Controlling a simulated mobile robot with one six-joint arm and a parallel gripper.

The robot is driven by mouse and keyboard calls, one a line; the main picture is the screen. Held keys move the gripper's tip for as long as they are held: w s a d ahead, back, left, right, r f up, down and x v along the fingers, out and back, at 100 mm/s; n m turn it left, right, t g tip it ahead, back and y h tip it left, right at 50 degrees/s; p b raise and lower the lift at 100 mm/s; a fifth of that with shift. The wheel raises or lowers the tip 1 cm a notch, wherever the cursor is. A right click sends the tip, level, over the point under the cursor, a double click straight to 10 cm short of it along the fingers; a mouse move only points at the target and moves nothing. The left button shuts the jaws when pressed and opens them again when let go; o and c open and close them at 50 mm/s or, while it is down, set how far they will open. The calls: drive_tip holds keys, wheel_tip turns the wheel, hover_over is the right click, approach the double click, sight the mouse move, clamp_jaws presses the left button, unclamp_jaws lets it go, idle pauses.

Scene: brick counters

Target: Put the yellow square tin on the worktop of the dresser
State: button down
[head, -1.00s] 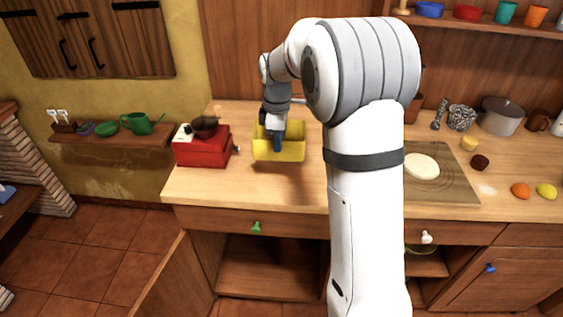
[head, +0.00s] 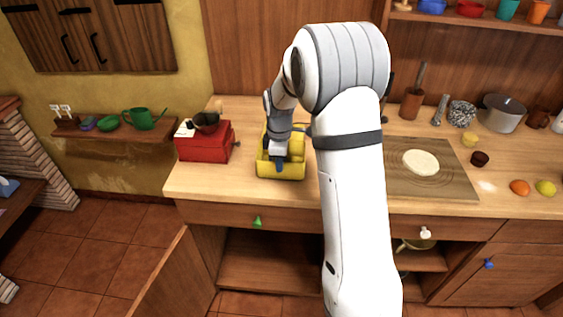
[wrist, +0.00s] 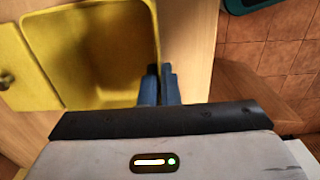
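The yellow square tin (head: 268,172) is at the worktop of the dresser (head: 220,185), near its front edge and right of a red box. In the wrist view the open inside of the tin (wrist: 95,45) fills the upper left, and a yellow part with a knob (wrist: 25,80) lies beside it. My gripper (head: 279,163) points down at the tin's front side. In the wrist view its blue fingers (wrist: 161,78) are close together on either side of the tin's wall, shut on it. I cannot tell whether the tin's base touches the wood.
The red box (head: 205,146) with a dark bowl (head: 206,121) stands close on the left. A board with dough (head: 421,162) lies to the right, beyond my arm. An orange (head: 520,187) and a lemon (head: 545,188) are far right. A cupboard door (head: 165,275) stands open below.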

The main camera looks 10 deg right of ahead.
drive_tip(key=c, duration=2.1)
unclamp_jaws()
drive_tip(key=shift+f, duration=0.2)
drive_tip(key=shift+c, duration=0.2)
drive_tip(key=o, duration=0.5)
drive_tip(key=shift+c, duration=0.2)
drive_tip(key=shift+r, duration=0.15)
wheel_tip(320, 180, up, 11)
drive_tip(key=s+r+m, duration=0.3)
drive_tip(key=s+r, duration=0.2)
drive_tip(key=s, duration=0.2)
drive_tip(key=s+f+m+t, duration=0.2)
drive_tip(key=s+m, duration=0.9)
drive_tip(key=s, duration=1)
drive_tip(key=shift+s+d+t+b, duration=0.3)
drive_tip(key=shift+s+t+b, duration=0.05)
drive_tip(key=shift+t, duration=0.15)
